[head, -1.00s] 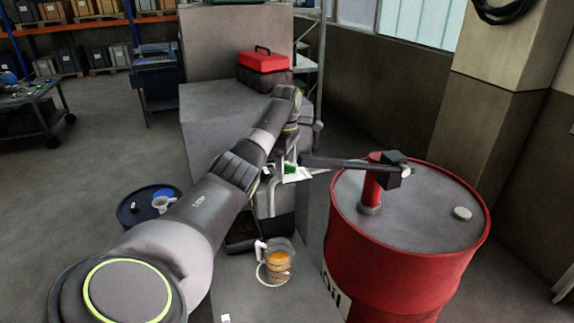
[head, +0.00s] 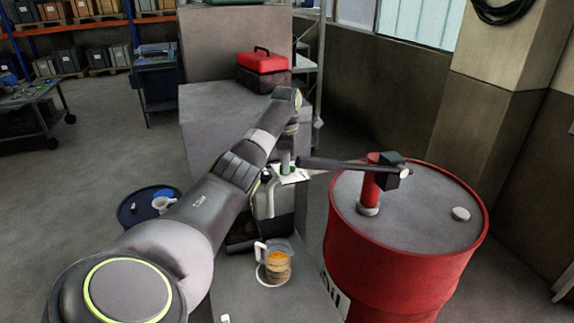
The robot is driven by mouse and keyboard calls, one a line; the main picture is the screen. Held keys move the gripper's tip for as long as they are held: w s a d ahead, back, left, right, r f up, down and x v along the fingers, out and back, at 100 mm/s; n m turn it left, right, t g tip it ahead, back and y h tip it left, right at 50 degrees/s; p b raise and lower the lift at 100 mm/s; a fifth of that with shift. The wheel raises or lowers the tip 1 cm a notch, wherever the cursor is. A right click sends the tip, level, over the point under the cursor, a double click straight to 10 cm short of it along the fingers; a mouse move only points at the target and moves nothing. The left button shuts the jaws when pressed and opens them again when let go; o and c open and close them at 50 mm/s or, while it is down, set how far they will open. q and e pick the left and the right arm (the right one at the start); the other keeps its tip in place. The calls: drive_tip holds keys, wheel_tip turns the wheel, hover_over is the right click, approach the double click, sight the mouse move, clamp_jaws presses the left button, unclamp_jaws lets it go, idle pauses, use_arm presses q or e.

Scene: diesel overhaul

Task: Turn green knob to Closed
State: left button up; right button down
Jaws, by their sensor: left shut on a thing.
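The green knob (head: 295,169) shows as a small patch of green on a white plate (head: 290,177), behind the pump's dark lever. My left arm reaches in from the left, and its gripper (head: 285,167) points down at the knob. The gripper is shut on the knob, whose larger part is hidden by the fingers. I cannot read any Closed mark or the knob's angle from here. My right gripper is out of view.
A red oil drum (head: 400,250) with a hand pump stands at the right, its dark lever (head: 335,165) reaching close to the knob. A glass jug (head: 277,265) with amber liquid stands on the grey surface in front. A blue drum (head: 135,210) is at the left.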

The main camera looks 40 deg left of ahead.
use_arm(q)
drive_tip(key=n, duration=0.7)
drive_tip(key=shift+a, duration=0.1)
drive_tip(key=n, duration=0.3)
drive_tip(key=shift+a, duration=0.1)
drive_tip(key=shift+w+r+n, duration=0.1)
drive_tip(key=shift+n, duration=1)
drive_tip(key=o, duration=1.5)
drive_tip(key=shift+r, duration=3.45)
